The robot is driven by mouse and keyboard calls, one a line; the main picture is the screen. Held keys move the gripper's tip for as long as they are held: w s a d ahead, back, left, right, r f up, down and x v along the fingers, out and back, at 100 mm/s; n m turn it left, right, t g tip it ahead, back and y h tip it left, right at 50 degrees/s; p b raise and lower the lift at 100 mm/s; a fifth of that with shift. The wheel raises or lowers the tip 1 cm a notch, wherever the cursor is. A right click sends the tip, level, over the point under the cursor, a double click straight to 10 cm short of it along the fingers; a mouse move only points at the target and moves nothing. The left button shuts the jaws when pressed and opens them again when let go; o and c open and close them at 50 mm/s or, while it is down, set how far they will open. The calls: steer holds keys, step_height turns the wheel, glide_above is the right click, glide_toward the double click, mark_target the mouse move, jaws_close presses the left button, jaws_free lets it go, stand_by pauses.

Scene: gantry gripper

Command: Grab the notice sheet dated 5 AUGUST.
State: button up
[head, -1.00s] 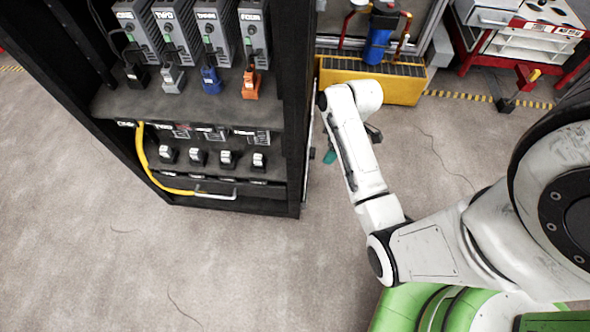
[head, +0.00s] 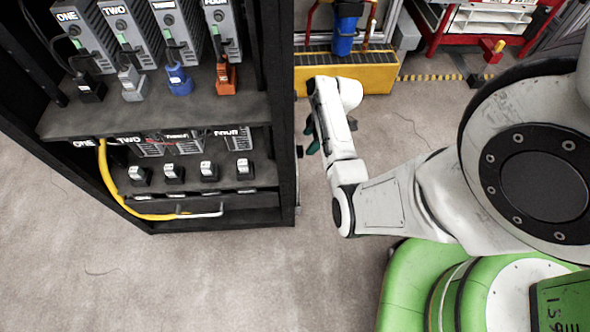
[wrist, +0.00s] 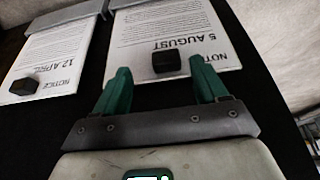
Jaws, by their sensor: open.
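In the wrist view the 5 AUGUST notice sheet (wrist: 160,25) appears upside down on a dark surface. A small black block (wrist: 167,62) sits on it near its heading edge. My gripper (wrist: 160,68) has its two green fingers spread apart, with the block between their tips in the picture. The fingertips overlap the sheet's near edge in view; I cannot tell whether they touch it. The gripper holds nothing. In the head view my gripper (head: 312,135) is partly hidden behind my wrist, beside the cabinet's right side, and the sheet does not show.
A second sheet, reading 12 APRIL (wrist: 50,52), hangs to the left with its own black block (wrist: 24,86). A dark cabinet (head: 285,110) with several numbered units stands left of my arm. A yellow box (head: 370,75) stands behind. Open floor (head: 300,290) lies in front.

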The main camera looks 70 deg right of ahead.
steer(key=x, duration=0.1)
steer(key=b+x, duration=0.1)
steer(key=x, duration=0.1)
steer(key=b+x, duration=0.1)
steer(key=x, duration=0.1)
steer(key=shift+s+a, duration=0.15)
steer(key=shift+a, duration=0.15)
jaws_close()
